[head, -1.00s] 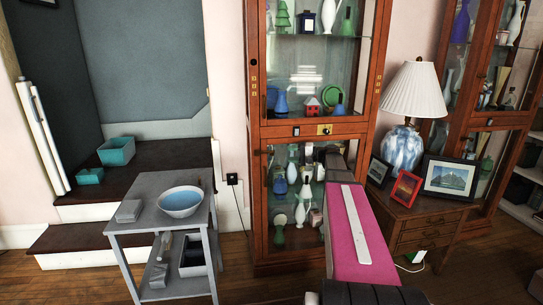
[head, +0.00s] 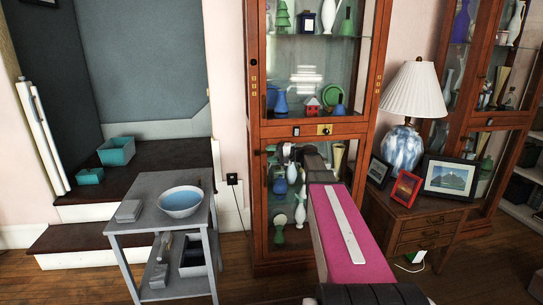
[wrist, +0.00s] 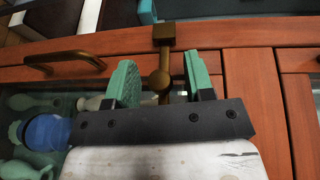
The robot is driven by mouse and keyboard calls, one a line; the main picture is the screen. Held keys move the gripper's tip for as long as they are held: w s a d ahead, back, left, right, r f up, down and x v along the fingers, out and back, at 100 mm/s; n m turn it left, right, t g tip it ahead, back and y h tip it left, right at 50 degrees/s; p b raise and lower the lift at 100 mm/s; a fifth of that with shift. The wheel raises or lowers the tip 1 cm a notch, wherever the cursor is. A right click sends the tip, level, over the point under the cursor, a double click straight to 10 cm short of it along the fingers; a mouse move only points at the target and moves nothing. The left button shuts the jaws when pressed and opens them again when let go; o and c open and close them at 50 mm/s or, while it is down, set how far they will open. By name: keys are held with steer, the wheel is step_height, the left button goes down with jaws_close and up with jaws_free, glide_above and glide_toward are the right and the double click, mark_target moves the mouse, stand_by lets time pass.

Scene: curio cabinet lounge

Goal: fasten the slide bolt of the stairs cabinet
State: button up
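The stairs cabinet (head: 345,128) is the glass-fronted wooden one beside the dark steps, with closed-looking doors. In the wrist view its brass slide bolt (wrist: 160,80) has a round knob and a rod. The rod runs toward a square brass block (wrist: 164,33) on the wooden frame. My gripper (wrist: 160,84) is open, its green fingertips on either side of the knob with visible gaps. Part of the rod is hidden behind the gripper's dark bar. In the head view my gripper (head: 284,153) is small at the lower door, and the bolt is hard to make out.
A brass handle (wrist: 65,62) is left of the bolt in the wrist view. A grey cart (head: 150,188) with a blue bowl stands left of the cabinet. A side table (head: 405,218) with a lamp and picture frames stands close on the right. Vases fill the shelves.

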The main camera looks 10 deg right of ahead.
jaws_close()
steer(key=shift+a, duration=1.2)
steer(key=shift+o, duration=0.3)
jaws_free()
steer(key=f+v, duration=0.1)
steer(key=v, duration=0.9)
steer(key=shift+s+d+r, duration=0.15)
steer(key=shift+d+r, duration=0.15)
steer(key=shift+r, duration=0.2)
